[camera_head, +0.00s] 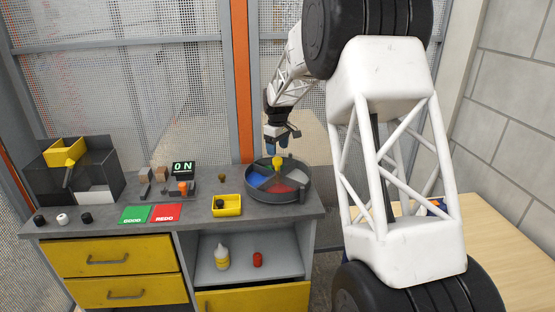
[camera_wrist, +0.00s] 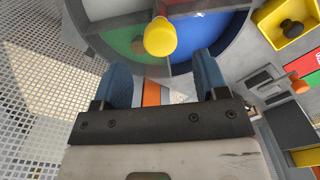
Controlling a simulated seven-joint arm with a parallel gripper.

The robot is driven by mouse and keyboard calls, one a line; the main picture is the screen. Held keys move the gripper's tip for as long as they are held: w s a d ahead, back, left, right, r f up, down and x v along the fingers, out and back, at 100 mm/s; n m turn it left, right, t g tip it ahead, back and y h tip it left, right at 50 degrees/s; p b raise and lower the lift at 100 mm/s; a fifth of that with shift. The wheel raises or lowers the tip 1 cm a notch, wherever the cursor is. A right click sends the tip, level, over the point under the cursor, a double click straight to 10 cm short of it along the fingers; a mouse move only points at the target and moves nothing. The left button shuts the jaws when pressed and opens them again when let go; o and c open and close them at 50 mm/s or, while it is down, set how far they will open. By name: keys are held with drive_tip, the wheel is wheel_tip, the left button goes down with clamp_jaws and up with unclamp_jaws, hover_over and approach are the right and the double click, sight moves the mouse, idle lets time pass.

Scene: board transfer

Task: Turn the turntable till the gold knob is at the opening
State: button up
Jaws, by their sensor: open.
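The round turntable (camera_head: 250,192) stands at the right end of the grey bench, with coloured sectors inside a dark grey rim. A yellow ball-topped handle (camera_head: 277,162) rises from it; the handle also shows in the wrist view (camera_wrist: 160,37). A small brownish-gold piece (camera_wrist: 138,46) shows on the green sector, partly hidden behind the handle; I cannot tell surely that it is the gold knob. My gripper (camera_head: 283,142) is above the turntable's far side, its blue fingers (camera_wrist: 162,78) apart and empty, with the handle ahead of the gap. I cannot make out the opening clearly.
A yellow tray (camera_head: 237,207) with a black knob stands left of the turntable. A small brass-coloured piece (camera_head: 222,177) lies behind it. Green (camera_head: 134,214) and red (camera_head: 166,213) pads, a sign (camera_head: 183,168) and dark bins (camera_head: 105,165) are further left. A mesh fence is behind.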

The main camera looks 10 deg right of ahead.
sight(277, 159)
drive_tip(key=shift+f, duration=2.55)
clamp_jaws()
